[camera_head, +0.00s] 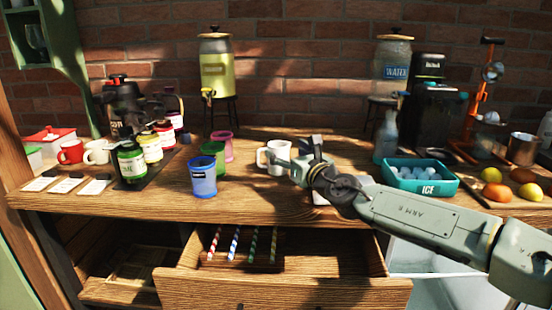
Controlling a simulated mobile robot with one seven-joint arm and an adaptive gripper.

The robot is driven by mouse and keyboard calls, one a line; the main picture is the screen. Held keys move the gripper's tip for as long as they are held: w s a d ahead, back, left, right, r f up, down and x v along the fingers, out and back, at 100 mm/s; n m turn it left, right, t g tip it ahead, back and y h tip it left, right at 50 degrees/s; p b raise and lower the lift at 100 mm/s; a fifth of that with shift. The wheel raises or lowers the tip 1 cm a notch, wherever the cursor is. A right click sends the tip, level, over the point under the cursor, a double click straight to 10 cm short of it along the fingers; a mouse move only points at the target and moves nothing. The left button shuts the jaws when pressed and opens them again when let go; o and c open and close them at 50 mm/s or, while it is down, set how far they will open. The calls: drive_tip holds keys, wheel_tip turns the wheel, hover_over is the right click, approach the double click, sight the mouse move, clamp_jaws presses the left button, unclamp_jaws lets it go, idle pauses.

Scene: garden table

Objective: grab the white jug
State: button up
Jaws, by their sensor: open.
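A white jug (271,158) stands upright on the wooden table (120,206), near the middle, with its handle on the left. My gripper (298,164) reaches in from the right and is open. Its fingers are close to the right side of the jug and partly cover it. I cannot tell whether they touch it or how far around it they are.
Blue (203,177), green (215,157) and pink (222,145) cups stand left of the jug. A teal ice bin (421,188) sits right of my gripper. An open drawer (285,290) with striped straws juts out below. A yellow drink dispenser (216,75) stands behind.

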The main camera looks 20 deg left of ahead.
sight(283, 149)
drive_tip(key=shift+f+p+x, duration=0.2)
drive_tip(key=shift+p+x, duration=0.25)
drive_tip(key=shift+x, duration=1.45)
drive_tip(key=shift+w, duration=0.1)
drive_tip(key=shift+c, duration=0.6)
drive_tip(key=c, duration=1.4)
